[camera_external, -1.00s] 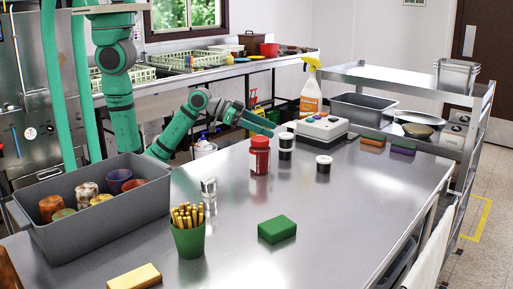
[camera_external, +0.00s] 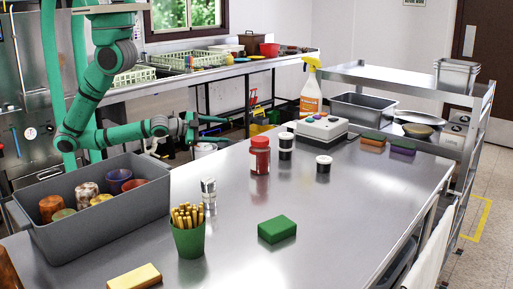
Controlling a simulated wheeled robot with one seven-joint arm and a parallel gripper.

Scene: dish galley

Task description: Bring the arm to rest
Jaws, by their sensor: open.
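My green arm (camera_external: 92,85) stands behind the steel table at the left, folded at a low elbow with the forearm reaching right. My gripper (camera_external: 212,125) is at the table's far edge, its fingers apart and pointing right. It holds nothing that I can see and is clear of the things on the table. It is small in this view.
The steel table (camera_external: 330,215) bears a grey bin (camera_external: 110,215) of cups, a red-lidded jar (camera_external: 260,158), a green cup of sticks (camera_external: 188,238), a green sponge (camera_external: 277,230) and a spray bottle (camera_external: 311,92). A sink counter (camera_external: 215,75) stands behind my arm.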

